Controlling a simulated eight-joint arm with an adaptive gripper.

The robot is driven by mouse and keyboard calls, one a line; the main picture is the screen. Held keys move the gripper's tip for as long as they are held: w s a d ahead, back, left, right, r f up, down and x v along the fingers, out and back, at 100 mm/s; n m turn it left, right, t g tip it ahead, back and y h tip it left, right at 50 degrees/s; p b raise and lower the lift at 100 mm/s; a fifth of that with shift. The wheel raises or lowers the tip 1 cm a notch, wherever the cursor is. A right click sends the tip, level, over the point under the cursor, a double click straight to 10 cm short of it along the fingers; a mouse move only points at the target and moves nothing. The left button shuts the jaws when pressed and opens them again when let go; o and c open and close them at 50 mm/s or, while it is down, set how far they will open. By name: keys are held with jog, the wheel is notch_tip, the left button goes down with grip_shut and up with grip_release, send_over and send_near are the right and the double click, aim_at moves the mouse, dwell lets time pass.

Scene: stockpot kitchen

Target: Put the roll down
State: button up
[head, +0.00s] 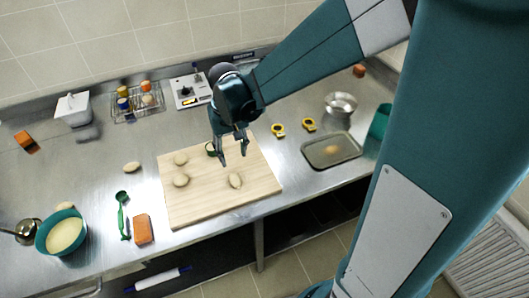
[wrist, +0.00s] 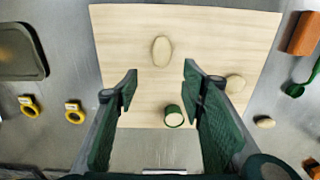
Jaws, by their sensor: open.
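My gripper (head: 233,158) is open above the wooden board (head: 205,208), and nothing is between its fingers (wrist: 158,78). A pale oval roll (head: 235,181) lies on the board near its front right; in the wrist view this roll (wrist: 162,51) lies beyond the fingertips, apart from them.
A grey tray (head: 318,163) with a roll-like piece is right of the board, near a metal bowl (head: 341,104) and two yellow items (head: 278,130). Left are a loose roll (head: 132,167), a green spoon (head: 122,208), an orange block (head: 142,229) and a teal bowl (head: 44,240).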

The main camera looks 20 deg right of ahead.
jog(key=s+d+r+t, duration=0.3)
jog(key=s+r, duration=0.4)
jog(key=s, duration=0.1)
jog(key=s+d+r+t, duration=0.3)
jog(key=s+d+r, duration=0.1)
jog(key=s+r, duration=0.4)
jog(key=shift+s+t, duration=0.4)
jog(key=shift+s, duration=0.4)
dwell(1.9)
